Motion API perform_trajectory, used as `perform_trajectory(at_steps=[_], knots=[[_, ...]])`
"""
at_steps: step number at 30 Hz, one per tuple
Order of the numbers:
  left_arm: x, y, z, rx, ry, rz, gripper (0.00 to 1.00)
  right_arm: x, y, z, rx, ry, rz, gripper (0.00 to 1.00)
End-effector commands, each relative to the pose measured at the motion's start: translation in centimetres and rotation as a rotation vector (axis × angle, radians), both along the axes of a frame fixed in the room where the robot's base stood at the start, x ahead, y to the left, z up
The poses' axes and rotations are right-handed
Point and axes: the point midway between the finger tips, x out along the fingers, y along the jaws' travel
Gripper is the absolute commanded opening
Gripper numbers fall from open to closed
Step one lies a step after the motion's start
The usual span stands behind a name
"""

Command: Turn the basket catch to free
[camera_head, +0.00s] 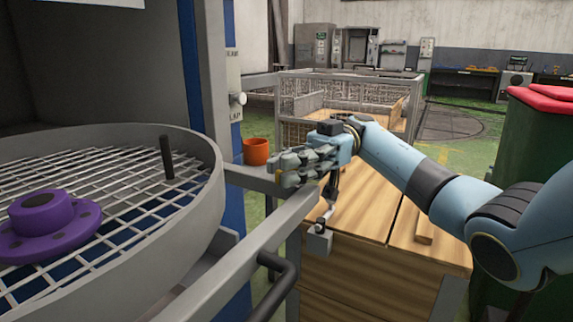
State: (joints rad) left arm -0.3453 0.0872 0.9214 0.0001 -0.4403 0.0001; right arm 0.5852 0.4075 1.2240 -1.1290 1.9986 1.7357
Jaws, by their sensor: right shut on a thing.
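A grey round basket (205,205) with a wire mesh floor fills the left of the view. A purple flanged part (45,222) and an upright dark peg (167,158) are on it. My right gripper (283,172) is to the right of the basket, above a grey rail, with its fingers pointing left. I cannot tell which part is the catch. My left gripper is not in view.
A grey rail (235,258) with a black handle (277,285) runs along the front. An orange cup (256,151) stands behind the gripper. A labelled plate with a knob (238,99) is on the blue post. A wooden crate (385,270) and a red-lidded green bin (535,135) stand right.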

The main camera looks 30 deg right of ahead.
Motion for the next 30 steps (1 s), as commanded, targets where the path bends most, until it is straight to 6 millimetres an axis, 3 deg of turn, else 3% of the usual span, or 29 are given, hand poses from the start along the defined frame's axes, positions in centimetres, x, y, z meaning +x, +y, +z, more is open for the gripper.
perform_trajectory(at_steps=[11, 12, 16, 25, 30], knots=[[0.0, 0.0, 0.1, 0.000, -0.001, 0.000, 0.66, 0.1, -0.1, 0.5, 0.004, -0.008, -0.002, 0.00], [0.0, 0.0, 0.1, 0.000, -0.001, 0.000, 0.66, 0.1, -0.1, 0.5, 0.004, -0.008, -0.002, 0.18], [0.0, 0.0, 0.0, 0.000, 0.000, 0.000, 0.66, 0.1, -0.1, 0.3, 0.003, -0.005, -0.002, 0.35], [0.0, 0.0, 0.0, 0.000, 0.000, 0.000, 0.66, 0.0, -0.1, 0.3, 0.001, -0.003, -0.001, 0.36], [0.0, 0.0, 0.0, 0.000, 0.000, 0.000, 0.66, 0.0, -0.1, 2.6, 0.000, -0.007, 0.000, 0.36]])
